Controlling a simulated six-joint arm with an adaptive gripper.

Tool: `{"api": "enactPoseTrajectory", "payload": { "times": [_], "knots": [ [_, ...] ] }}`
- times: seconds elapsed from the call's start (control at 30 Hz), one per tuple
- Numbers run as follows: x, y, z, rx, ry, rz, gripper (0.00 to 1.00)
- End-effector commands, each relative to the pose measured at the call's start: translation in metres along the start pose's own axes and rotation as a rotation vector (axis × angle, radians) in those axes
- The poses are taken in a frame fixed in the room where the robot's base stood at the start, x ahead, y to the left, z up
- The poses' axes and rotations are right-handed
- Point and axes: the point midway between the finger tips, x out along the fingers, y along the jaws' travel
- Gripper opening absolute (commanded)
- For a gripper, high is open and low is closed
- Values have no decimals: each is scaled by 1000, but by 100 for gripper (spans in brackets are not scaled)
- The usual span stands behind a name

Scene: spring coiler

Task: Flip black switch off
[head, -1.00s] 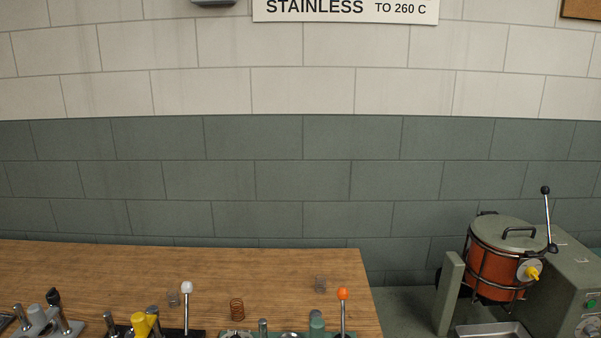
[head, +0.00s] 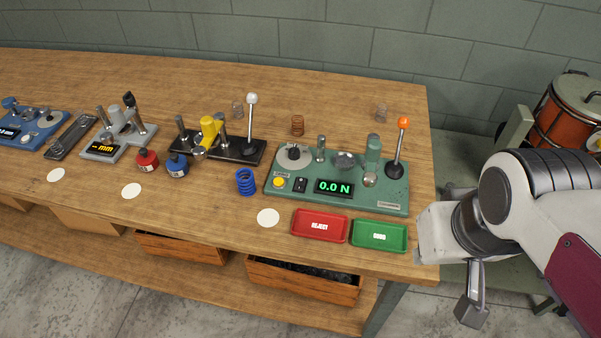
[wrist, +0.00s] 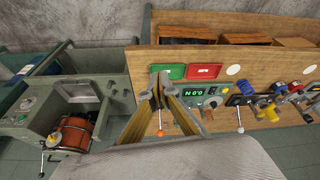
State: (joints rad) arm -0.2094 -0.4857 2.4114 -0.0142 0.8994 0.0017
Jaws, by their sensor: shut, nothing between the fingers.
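The black switch (head: 300,185) is a small dark rocker on the green spring tester (head: 398,193), between a yellow button (head: 279,182) and the display (head: 334,188), which reads 0.0 N. Its position, on or off, is too small to tell. In the wrist view the tester (wrist: 200,102) is upside down, just right of my gripper (wrist: 160,77). My gripper is shut and empty, with its fingertips together, apart from the switch. In the head view my arm stands at the right, beyond the bench's right end.
A red reject tray (head: 320,238) and a green tray (head: 378,246) lie in front of the tester. An orange-knobbed lever (head: 403,123) rises at its right. A blue spring (head: 245,182) stands to its left. Other gauges fill the bench's left.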

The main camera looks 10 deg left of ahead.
Motion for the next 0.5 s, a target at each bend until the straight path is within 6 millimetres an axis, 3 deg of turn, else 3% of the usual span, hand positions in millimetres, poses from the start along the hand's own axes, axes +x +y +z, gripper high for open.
{"api": "enactPoseTrajectory", "payload": {
  "times": [0.5],
  "knots": [
    [34,-48,-65,-120,-91,-4,0]
  ]
}}
